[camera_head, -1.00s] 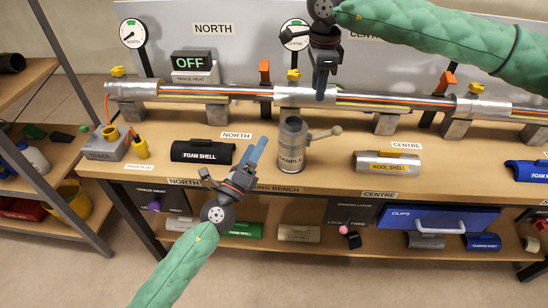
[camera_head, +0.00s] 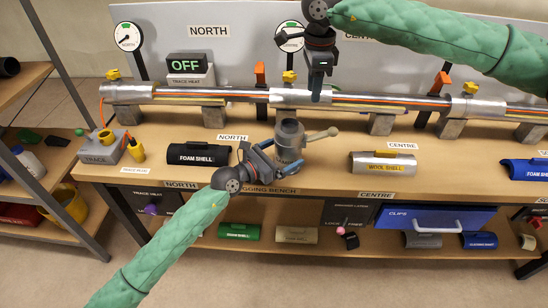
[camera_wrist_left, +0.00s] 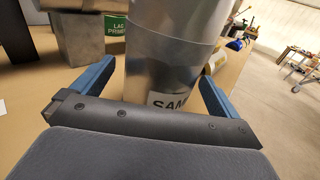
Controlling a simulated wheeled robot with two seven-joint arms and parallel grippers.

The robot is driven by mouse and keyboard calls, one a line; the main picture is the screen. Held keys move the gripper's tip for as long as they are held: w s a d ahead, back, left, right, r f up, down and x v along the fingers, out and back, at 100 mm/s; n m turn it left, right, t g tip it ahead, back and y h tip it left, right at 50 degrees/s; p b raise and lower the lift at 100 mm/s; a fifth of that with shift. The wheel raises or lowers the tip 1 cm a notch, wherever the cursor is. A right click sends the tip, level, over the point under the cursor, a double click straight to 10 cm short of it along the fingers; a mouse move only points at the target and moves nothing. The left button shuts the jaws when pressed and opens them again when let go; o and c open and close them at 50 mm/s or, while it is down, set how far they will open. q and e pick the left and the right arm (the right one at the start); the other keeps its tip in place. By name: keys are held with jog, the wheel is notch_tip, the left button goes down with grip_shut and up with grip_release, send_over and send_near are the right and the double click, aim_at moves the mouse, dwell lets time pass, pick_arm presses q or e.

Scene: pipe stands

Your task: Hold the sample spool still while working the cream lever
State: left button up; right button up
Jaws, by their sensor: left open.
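The grey metal sample spool (camera_head: 290,136) stands upright on the bench. Its cream lever (camera_head: 322,134) sticks out to the right. In the left wrist view the spool (camera_wrist_left: 170,50) stands between the blue fingers of my left gripper (camera_wrist_left: 155,88), its label partly hidden by the gripper body. My left gripper (camera_head: 273,157) is open around the spool, with a visible gap at least on the left finger. My right gripper (camera_head: 316,96) points down above the pipe, behind the spool and higher up; its finger opening cannot be made out.
A black foam shell (camera_head: 198,154) lies left of the spool and a silver wool shell (camera_head: 382,163) lies right. The trace box (camera_head: 103,148) is at far left. Bare bench lies between spool and wool shell.

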pick_arm(q)
jog(key=shift+x, duration=1.65)
jog(key=shift+c, duration=0.5)
jog(key=c, duration=1.1)
jog(key=shift+o, duration=0.2)
